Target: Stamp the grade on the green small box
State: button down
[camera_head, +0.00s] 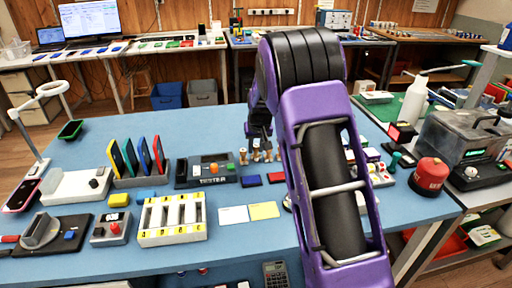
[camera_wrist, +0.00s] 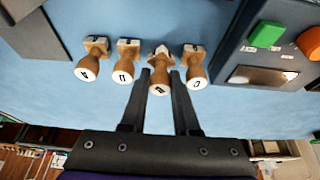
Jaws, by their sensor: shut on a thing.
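Several wooden-handled stamps with lettered tops stand in a row on the blue table; their letters appear turned and are hard to read. My gripper (camera_wrist: 161,76) is shut on one stamp (camera_wrist: 160,86), third from the left in the wrist view, with a finger on each side of its handle. In the head view my gripper (camera_head: 260,138) points down at the row beside the tester. I cannot pick out a green small box for certain; my purple arm hides part of the table.
The tester (camera_head: 208,170) stands left of the stamps. White and yellow cards (camera_head: 264,210) lie nearer.

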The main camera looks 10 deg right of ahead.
jog(key=shift+f+b, duration=0.3)
jog(key=shift+f, duration=0.35)
jog(key=c, duration=0.6)
grip_release()
jog(key=shift+r, duration=0.15)
